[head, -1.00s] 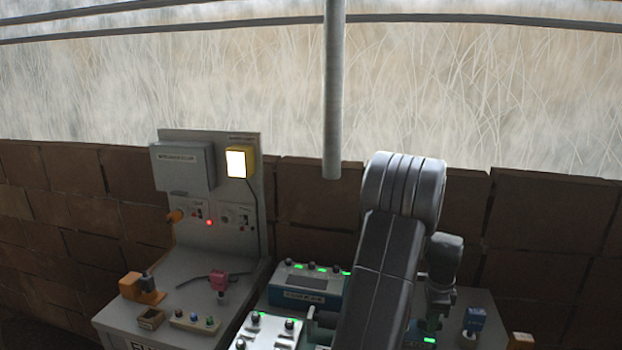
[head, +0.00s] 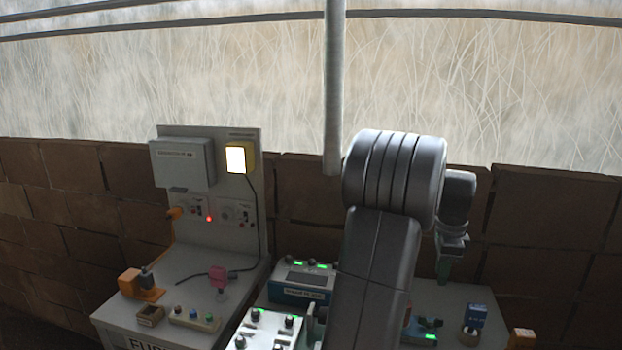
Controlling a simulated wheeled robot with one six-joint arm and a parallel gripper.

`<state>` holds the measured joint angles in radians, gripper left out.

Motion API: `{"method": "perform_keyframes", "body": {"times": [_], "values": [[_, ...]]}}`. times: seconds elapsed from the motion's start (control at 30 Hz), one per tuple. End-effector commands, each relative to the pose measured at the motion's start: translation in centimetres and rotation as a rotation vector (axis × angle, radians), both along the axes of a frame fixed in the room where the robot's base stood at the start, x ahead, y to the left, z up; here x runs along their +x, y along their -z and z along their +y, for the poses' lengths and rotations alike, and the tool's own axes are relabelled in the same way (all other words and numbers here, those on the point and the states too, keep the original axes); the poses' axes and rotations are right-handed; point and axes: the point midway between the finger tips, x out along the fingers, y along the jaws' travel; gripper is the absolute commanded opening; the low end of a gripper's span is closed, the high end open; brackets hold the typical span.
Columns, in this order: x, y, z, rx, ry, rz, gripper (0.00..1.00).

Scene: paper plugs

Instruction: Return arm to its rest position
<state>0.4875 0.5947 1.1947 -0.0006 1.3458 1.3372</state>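My dark grey arm rises in the right half of the view, with its large ribbed joint in front of the brick wall. My gripper (head: 444,270) hangs below the wrist, just right of that joint, and points down above the back of the right-hand bench (head: 468,293). It is small and partly hidden by my arm. I cannot tell whether its fingers are apart or together, and I see no clear object in it.
A left console (head: 215,259) carries a lit yellow lamp (head: 236,158), a pink plug (head: 218,277) and an orange block (head: 131,283). A teal device (head: 304,296) with green lights stands mid-view. A blue block (head: 475,315) stands at right. A vertical pole (head: 334,90) rises behind.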

Motion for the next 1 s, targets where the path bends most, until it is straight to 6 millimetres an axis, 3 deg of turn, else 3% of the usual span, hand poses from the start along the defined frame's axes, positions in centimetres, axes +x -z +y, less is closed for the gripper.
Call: {"method": "perform_keyframes", "body": {"times": [0.03,0.67,1.0], "values": [[-0.1,1.7,0.1,0.007,0.000,0.011,0.31],[-0.2,14.4,0.1,0.006,-0.001,0.010,0.31],[-0.1,14.0,0.1,0.003,-0.283,0.006,0.31]]}}
